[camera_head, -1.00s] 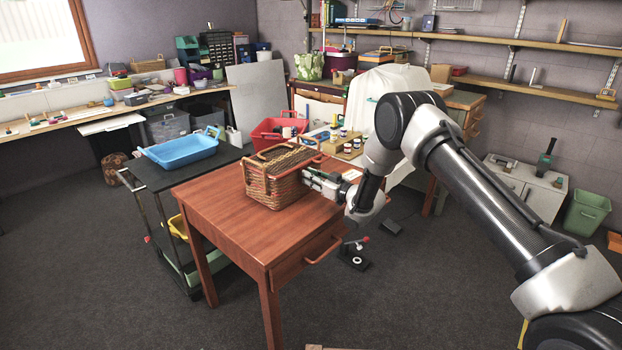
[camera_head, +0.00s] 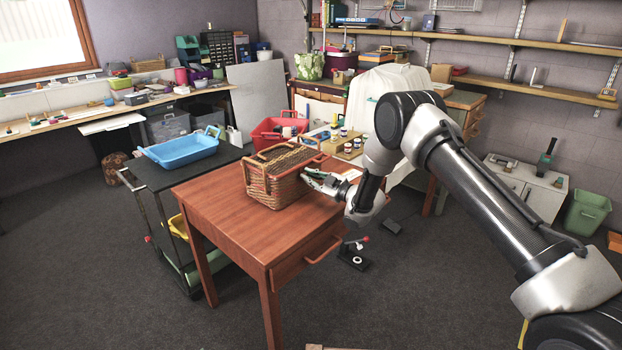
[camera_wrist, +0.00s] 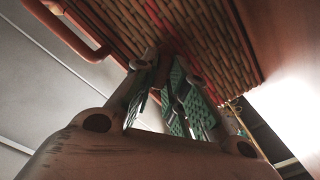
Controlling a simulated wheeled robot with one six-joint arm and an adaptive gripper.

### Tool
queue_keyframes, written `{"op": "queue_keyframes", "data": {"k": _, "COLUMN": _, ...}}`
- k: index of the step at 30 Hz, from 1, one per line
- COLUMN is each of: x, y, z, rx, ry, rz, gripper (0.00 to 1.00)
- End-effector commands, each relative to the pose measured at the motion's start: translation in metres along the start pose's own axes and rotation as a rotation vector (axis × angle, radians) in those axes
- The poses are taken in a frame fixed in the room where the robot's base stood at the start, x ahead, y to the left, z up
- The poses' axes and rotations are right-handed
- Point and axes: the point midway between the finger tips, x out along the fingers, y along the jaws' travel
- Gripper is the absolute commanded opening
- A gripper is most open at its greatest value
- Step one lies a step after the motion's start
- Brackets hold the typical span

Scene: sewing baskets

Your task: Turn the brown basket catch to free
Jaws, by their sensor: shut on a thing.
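The brown wicker basket (camera_head: 275,188) stands on the wooden table, with its lid closed as far as I can see. Its woven side also fills the top of the wrist view (camera_wrist: 215,45). My gripper (camera_head: 309,177) is at the basket's right side, level with the upper weave. In the wrist view my gripper (camera_wrist: 165,68) has its green-padded fingers closed around a small brown catch (camera_wrist: 163,60) at the basket wall. The fingertips hide most of the catch, so its exact angle is unclear.
The table (camera_head: 225,205) has bare top to the left and front of the basket. A red bin (camera_head: 272,133) and a wooden rack of jars (camera_head: 345,142) stand behind. A blue tray (camera_head: 183,150) sits on a black cart at the left.

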Motion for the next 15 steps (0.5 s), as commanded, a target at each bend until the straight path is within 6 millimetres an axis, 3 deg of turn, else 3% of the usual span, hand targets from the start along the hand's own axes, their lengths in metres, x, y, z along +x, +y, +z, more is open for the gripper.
{"op": "queue_keyframes", "data": {"k": 15, "x": -0.0002, "y": -0.0025, "z": 0.0007, "rx": -0.488, "ry": 0.0, "rz": -0.001, "gripper": 0.0}}
